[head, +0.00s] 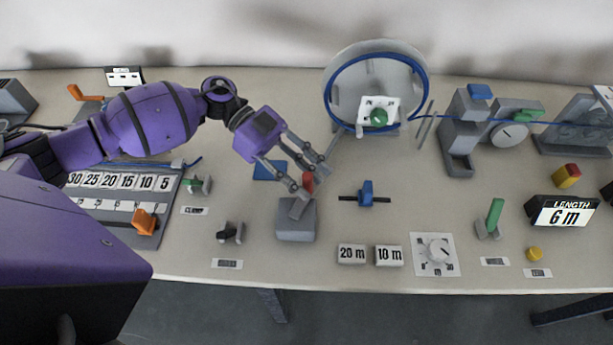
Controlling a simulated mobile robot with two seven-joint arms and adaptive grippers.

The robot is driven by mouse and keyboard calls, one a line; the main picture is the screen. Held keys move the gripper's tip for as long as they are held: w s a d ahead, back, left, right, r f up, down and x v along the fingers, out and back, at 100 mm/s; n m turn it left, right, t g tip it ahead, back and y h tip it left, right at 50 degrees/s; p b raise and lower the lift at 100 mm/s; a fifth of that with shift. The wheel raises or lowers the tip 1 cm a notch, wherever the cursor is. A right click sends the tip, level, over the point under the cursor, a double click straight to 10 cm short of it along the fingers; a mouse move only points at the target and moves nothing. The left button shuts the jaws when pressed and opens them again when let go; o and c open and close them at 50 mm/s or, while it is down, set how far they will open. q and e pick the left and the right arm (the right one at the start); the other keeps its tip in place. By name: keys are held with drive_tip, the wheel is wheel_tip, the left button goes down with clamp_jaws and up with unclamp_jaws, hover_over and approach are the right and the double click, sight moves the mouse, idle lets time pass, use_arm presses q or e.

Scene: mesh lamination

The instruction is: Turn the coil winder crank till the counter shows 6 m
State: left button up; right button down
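The length counter (563,212) at the right reads 6 m. The winder's grey disc (346,92) stands at the back, with a blue cable (330,78) looped on it. A white plate with a green knob (378,117) is at its middle. A grey box (296,222) in front carries a short grey arm with a red knob (308,181); I cannot tell whether this is the crank. My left gripper (315,183) points down at the red knob. Its fingers stand apart, with the knob showing between them; contact is unclear. My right gripper is not in view.
Blocks marked 20 m (351,254) and 10 m (389,256) and a dial plate (434,255) lie along the front. A blue-handled piece (367,194) is right of the box. A green lever (494,215) stands near the counter. A numbered board (120,205) lies left.

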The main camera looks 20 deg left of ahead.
use_arm(q)
drive_tip(key=shift+s+d+f, duration=0.15)
drive_tip(key=shift+s+d, duration=0.05)
drive_tip(key=shift+w, duration=0.1)
clamp_jaws()
drive_tip(key=shift+d+m+g, duration=0.25)
drive_tip(key=shift+m+g, duration=0.25)
drive_tip(key=shift+g, duration=0.1)
drive_tip(key=shift+d+m+g+y+b, duration=0.15)
drive_tip(key=shift+m+g+y+b, duration=0.15)
drive_tip(key=shift+y+b, duration=0.1)
unclamp_jaws()
drive_tip(key=shift+s, duration=0.2)
